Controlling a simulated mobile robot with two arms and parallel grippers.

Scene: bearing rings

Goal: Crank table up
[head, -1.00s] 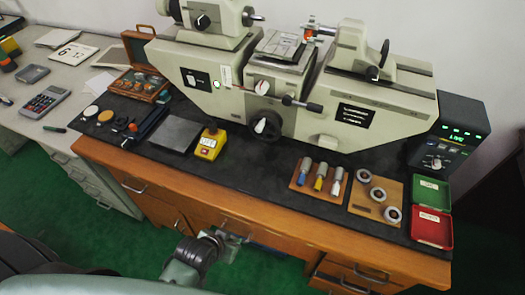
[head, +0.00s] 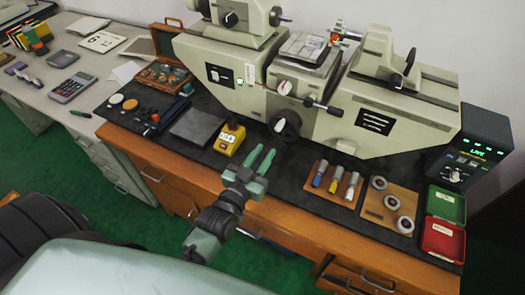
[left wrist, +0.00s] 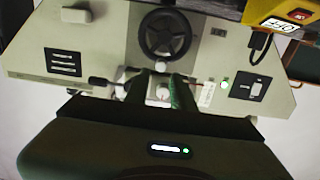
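The cream measuring machine has a small grey table (head: 304,47) at its middle. A black handwheel (head: 285,125) sits low on its front; it also shows in the left wrist view (left wrist: 165,33). A lever with a black grip (head: 322,106) sticks out above the wheel. My left gripper (head: 265,151) is open and empty, its two green fingers pointing at the machine, in front of and below the handwheel and apart from it. In the left wrist view the fingers (left wrist: 160,78) show dark, spread below the wheel. My right gripper is not in view.
A yellow box with a display (head: 230,139) stands left of the gripper on the black mat (head: 285,175). To the right lie a wooden board with several small tools (head: 335,182), a board with rings (head: 389,207), and an open green and red case (head: 443,240).

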